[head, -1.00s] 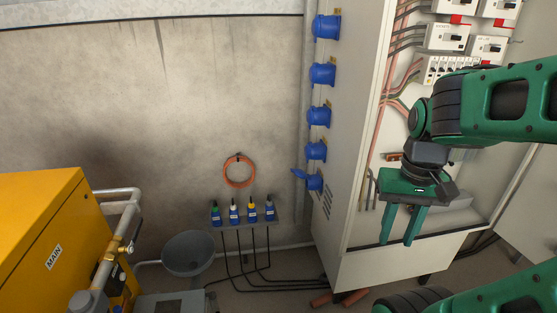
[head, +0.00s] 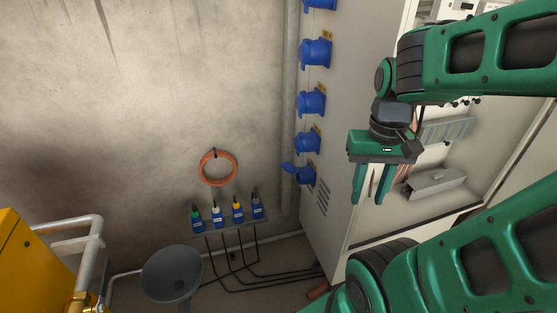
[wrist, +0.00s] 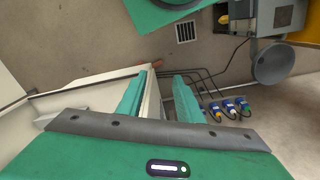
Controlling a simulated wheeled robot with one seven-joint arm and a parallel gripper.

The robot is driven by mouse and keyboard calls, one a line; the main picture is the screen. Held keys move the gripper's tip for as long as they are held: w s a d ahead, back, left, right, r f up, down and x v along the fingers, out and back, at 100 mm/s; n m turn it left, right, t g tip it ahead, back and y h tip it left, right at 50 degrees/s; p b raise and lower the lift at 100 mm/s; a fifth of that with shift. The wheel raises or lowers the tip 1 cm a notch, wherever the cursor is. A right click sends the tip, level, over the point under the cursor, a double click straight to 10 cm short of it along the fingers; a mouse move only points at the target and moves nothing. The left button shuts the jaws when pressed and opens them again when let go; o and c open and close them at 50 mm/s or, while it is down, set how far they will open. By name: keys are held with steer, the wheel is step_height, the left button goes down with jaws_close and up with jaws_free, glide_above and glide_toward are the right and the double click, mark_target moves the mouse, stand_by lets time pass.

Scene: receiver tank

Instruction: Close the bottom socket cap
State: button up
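A column of blue sockets runs down the side of the grey cabinet in the head view. The bottom socket (head: 305,175) is the lowest one, and its blue cap (head: 290,168) is tilted out to the left, open. The socket above it (head: 308,143) looks covered. My gripper (head: 371,186) is to the right of the bottom socket, in front of the cabinet, apart from it. Its two fingers point down with a gap between them and nothing held. In the wrist view my gripper (wrist: 160,98) also shows spread fingers; the bottom socket is not visible there.
The cabinet (head: 345,150) stands open at the front with wiring inside. A rack of several plugs (head: 228,222) with hanging cables is on the wall, below an orange hose coil (head: 218,168). A grey bowl (head: 172,274) and yellow machine (head: 30,262) are at lower left.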

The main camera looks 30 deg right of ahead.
steer(key=w+a+r+n+t, duration=0.1)
steer(key=w+a+n+t, duration=0.1)
steer(key=w+a, duration=0.35)
steer(key=w+a+r+n+t, duration=0.1)
steer(key=w+a+n, duration=0.1)
steer(key=w, duration=0.7)
steer(key=m+g, duration=0.3)
steer(key=m, duration=1.5)
glide_above(281, 165)
step_height(281, 165, down, 8)
steer(key=r, duration=0.1)
step_height(281, 165, down, 11)
steer(key=shift+w+r, duration=0.1)
steer(key=shift+w, duration=0.05)
jaws_close()
